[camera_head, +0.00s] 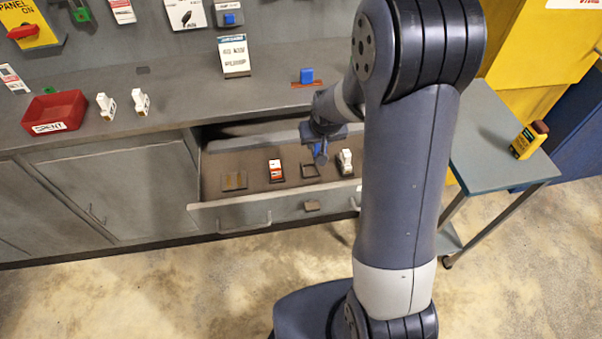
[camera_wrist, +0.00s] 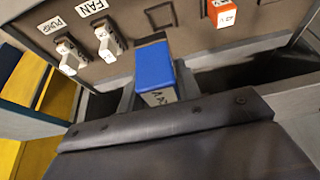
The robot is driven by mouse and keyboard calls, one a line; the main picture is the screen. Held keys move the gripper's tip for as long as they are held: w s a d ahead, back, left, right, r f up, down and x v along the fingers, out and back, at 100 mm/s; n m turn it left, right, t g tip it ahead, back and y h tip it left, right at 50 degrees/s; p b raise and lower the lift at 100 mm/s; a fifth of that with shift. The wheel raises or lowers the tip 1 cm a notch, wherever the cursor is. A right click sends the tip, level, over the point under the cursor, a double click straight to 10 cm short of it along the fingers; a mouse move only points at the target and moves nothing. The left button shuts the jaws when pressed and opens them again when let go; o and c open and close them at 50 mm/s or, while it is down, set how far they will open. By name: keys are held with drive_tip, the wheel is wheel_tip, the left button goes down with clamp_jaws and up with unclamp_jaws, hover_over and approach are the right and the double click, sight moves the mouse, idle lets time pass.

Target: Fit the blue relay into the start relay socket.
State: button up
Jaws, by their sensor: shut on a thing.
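The blue relay (camera_head: 320,155) is in my gripper (camera_head: 319,146), which is shut on it above the open drawer. In the wrist view the blue relay (camera_wrist: 153,72) stands out past the dark jaw, with a white label on its near end. An empty square socket outline (camera_head: 310,171) lies in the drawer just below and left of the relay. It also shows in the wrist view (camera_wrist: 160,15), beyond the relay's far end. The relay looks held above and apart from it. No start label can be read on this socket.
An orange-red relay (camera_head: 276,170) sits left of the empty outline, and white switches (camera_head: 345,161) sit to its right. The drawer front (camera_head: 270,208) stands out from the bench. A red tray (camera_head: 54,113) and a blue block (camera_head: 307,75) are on the bench.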

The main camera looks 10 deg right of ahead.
drive_tip(key=b, duration=0.8)
approach(309, 164)
wheel_tip(309, 164, up, 3)
drive_tip(key=b+x, duration=0.2)
drive_tip(key=x, duration=0.1)
drive_tip(key=b+x, duration=0.2)
drive_tip(key=x, duration=0.1)
drive_tip(key=s+b+x, duration=0.1)
drive_tip(key=b+x, duration=0.1)
drive_tip(key=x, duration=0.1)
drive_tip(key=shift+f, duration=0.1)
drive_tip(key=shift+f, duration=0.2)
drive_tip(key=o, duration=1)
drive_tip(key=shift+r, duration=0.1)
